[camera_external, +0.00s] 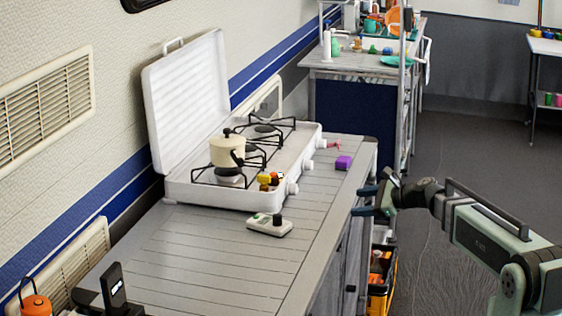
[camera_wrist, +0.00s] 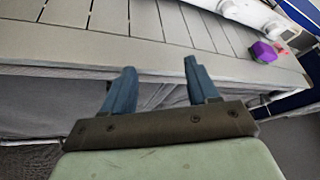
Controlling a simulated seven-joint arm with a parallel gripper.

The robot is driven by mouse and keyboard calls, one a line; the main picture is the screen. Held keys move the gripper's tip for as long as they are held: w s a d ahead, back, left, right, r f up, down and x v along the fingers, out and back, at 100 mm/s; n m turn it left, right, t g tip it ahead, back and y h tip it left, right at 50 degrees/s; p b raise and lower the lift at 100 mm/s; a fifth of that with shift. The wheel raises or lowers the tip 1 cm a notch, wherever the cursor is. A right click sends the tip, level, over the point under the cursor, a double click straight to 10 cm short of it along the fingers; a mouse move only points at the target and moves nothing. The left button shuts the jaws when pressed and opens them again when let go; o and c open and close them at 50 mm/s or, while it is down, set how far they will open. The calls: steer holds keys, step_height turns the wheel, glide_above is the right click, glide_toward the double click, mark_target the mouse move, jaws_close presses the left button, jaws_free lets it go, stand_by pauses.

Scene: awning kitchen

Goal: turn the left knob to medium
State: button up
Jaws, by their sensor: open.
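A white camping stove (camera_external: 235,192) with its lid raised stands on the slatted counter. Several white knobs line its front side, including the knob at the near end (camera_external: 279,192), another beside it (camera_external: 293,188) and one farther along (camera_external: 308,165). My gripper (camera_external: 362,201) is open and empty, off the counter's right edge and well apart from the knobs. In the wrist view my gripper's blue fingers (camera_wrist: 160,66) point toward the counter edge. Part of the stove front (camera_wrist: 250,14) shows at the top right there. The knob markings are too small to read.
A yellow crate (camera_external: 381,290) stands below. The front counter strip has free room.

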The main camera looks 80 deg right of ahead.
steer(key=a+f+m+g+y, duration=0.1)
steer(key=a+f, duration=0.3)
steer(key=f, duration=0.6)
steer(key=a+f+m+g+y, duration=0.1)
steer(key=a+f+g, duration=0.3)
steer(key=f, duration=0.7)
steer(key=shift+f+y, duration=0.3)
steer(key=shift+y, duration=0.3)
steer(key=shift+a, duration=0.1)
